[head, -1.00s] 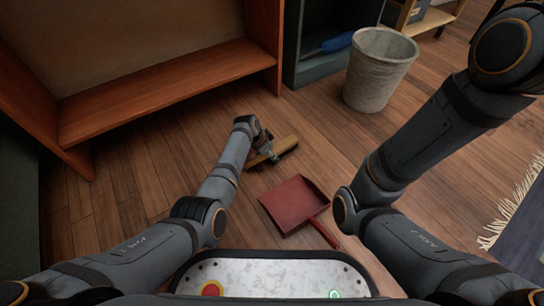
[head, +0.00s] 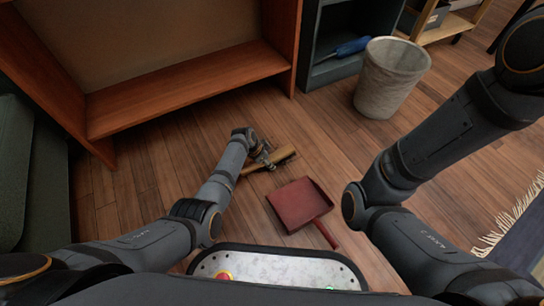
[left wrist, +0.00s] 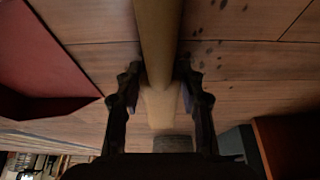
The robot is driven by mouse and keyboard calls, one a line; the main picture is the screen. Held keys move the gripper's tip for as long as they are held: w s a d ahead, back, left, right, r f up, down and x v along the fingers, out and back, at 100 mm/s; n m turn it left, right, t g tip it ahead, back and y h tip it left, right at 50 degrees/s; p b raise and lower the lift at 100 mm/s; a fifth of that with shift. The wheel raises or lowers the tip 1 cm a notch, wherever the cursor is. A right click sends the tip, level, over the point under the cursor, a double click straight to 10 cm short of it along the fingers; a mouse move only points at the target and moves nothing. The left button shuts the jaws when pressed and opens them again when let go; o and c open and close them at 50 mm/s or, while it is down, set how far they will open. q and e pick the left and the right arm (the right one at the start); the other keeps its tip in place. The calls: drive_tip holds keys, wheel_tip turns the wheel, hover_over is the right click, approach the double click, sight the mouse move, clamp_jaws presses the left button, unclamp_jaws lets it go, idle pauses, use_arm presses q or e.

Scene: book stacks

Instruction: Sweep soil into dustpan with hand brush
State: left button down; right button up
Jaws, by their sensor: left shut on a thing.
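The hand brush (head: 283,155), with a light wooden body, is in the grip of my left gripper (head: 265,158), low over the wood floor. In the left wrist view the brush (left wrist: 157,35) runs between the two fingers of the left gripper (left wrist: 157,78). The red dustpan (head: 298,203) lies on the floor nearer to me and to the right of the brush, its handle towards me. It also shows at the upper left of the left wrist view (left wrist: 45,60). Small dark soil specks (left wrist: 205,38) lie on the floor beside the brush. My right gripper is out of view.
A wooden bookcase (head: 190,85) stands at the back left. A grey waste bin (head: 390,80) and a dark shelf with a blue-handled item (head: 352,46) are at the back. A fringed rug (head: 520,225) lies at the right. Floor around the dustpan is clear.

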sight(248, 169)
use_arm(q)
drive_tip(key=shift+s+a+p, duration=0.5)
drive_tip(key=shift+s+a, duration=0.05)
drive_tip(key=shift+a, duration=0.15)
drive_tip(key=shift+a+f, duration=0.1)
drive_tip(key=s+a+p, duration=0.1)
drive_tip(key=a+p, duration=0.1)
drive_tip(key=shift+s+a+r+p, duration=0.2)
drive_tip(key=shift+s+p, duration=0.1)
drive_tip(key=shift+s, duration=0.1)
drive_tip(key=shift+s+a, duration=0.2)
drive_tip(key=shift+a, duration=0.05)
drive_tip(key=shift+a+f, duration=0.1)
drive_tip(key=shift+f, duration=0.05)
